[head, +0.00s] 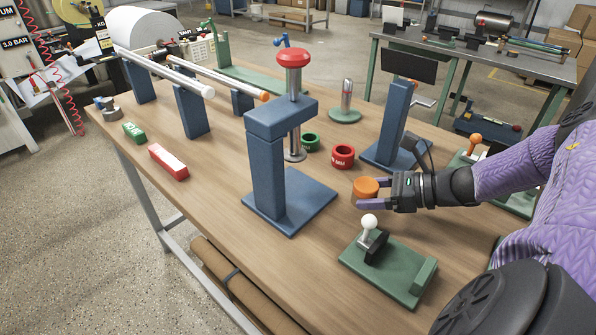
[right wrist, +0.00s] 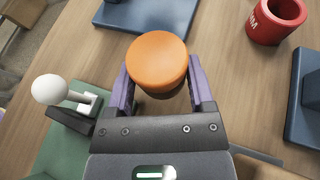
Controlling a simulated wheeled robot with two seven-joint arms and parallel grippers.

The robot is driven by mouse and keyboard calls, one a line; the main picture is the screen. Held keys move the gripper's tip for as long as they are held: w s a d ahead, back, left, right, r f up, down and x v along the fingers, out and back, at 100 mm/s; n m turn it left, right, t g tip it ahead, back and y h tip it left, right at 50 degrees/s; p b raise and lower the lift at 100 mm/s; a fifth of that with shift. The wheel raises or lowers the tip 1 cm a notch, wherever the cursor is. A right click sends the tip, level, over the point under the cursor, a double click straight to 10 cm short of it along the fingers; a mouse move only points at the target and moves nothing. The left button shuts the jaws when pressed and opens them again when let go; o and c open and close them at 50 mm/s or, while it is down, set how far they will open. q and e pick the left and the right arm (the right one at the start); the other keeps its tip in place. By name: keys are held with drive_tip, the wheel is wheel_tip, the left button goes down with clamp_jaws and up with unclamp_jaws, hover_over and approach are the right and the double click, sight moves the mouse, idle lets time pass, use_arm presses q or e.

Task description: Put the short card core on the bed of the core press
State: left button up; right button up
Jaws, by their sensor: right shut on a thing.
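A short, orange-topped cylinder (head: 365,187), apparently the short card core, is between the fingers of my right gripper (head: 368,194). In the right wrist view the cylinder (right wrist: 157,60) shows a plain round orange top, and the gripper (right wrist: 158,88) is shut on it from both sides. The gripper holds it upright, to the right of the core press (head: 281,120). The press is blue with a red knob (head: 293,58) and a steel ram. Its blue bed (head: 307,205) is bare in front; the press column hides part of it. My left gripper is not in view.
A green fixture with a white ball handle (head: 399,271) stands close in front of the gripper. Red (head: 343,157) and green (head: 311,142) rings and a blue stand (head: 392,125) are behind. Bare tabletop lies between the press and the gripper.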

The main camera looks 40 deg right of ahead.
drive_tip(key=b, duration=0.3)
approach(299, 193)
drive_tip(key=w, duration=0.1)
drive_tip(key=w+a, duration=0.1)
drive_tip(key=w, duration=0.1)
drive_tip(key=w+a, duration=0.1)
drive_tip(key=w, duration=0.1)
drive_tip(key=shift+a+r, duration=0.2)
drive_tip(key=shift+a, duration=0.05)
drive_tip(key=b+x, duration=0.2)
drive_tip(key=b, duration=0.1)
drive_tip(key=shift+w+a+r, duration=0.1)
drive_tip(key=shift+w+a, duration=0.15)
drive_tip(key=shift+w, duration=0.15)
drive_tip(key=shift+w+a+b, duration=0.15)
drive_tip(key=shift+w+b, duration=0.2)
drive_tip(key=shift+b, duration=0.2)
drive_tip(key=shift+w, duration=0.1)
drive_tip(key=shift+f+b, duration=0.35)
drive_tip(key=shift+f, duration=0.05)
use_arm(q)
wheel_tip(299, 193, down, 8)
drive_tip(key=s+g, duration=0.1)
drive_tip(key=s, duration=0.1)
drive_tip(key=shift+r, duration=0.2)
use_arm(e)
drive_tip(key=o, duration=1.2)
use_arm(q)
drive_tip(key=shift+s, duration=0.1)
